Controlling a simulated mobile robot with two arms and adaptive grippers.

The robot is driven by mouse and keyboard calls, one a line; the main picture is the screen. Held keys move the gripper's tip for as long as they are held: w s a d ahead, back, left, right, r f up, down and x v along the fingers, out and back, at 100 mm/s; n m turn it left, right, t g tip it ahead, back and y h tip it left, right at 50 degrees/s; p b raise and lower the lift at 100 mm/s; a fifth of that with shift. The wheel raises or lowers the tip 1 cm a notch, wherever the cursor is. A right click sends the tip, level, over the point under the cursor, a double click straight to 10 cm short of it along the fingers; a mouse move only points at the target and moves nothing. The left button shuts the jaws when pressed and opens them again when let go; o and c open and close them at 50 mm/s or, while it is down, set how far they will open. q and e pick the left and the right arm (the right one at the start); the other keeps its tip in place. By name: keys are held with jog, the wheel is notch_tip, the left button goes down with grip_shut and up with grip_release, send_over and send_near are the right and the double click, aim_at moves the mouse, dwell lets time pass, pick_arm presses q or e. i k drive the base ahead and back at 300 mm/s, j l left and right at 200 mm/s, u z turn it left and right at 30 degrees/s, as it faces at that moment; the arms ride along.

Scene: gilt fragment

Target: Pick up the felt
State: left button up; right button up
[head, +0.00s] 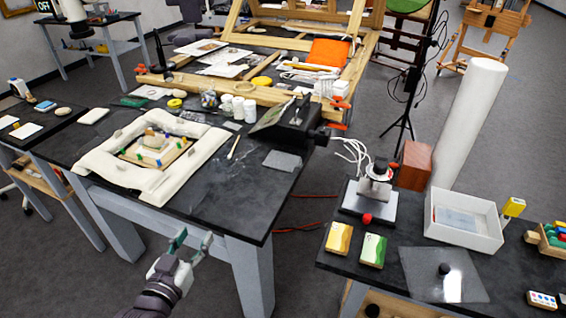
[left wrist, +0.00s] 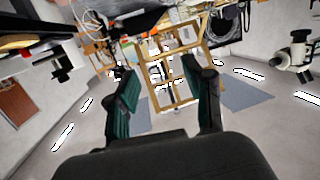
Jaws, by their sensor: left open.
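My left gripper (head: 192,244) is open and empty, in front of the near edge of the dark work table (head: 210,205). Its two green-padded fingers also show, spread apart, in the left wrist view (left wrist: 160,75), with nothing between them. I cannot tell for sure which thing is the felt. A flat grey square (head: 282,160) lies at the table's right edge, a small dark green piece (head: 133,101) lies at its back left, and an orange piece (head: 328,52) lies farther back. The gripper touches none of these. My right gripper is not in view.
White padding (head: 100,190) surrounds a small framed piece (head: 157,151) on the table. A black device (head: 290,122) and white jars (head: 238,107) stand behind. A side table at right holds a white tray (head: 463,238) and two colored blocks. The table's front right is mostly clear.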

aim_at(276, 160)
jog(key=i+z, duration=0.85)
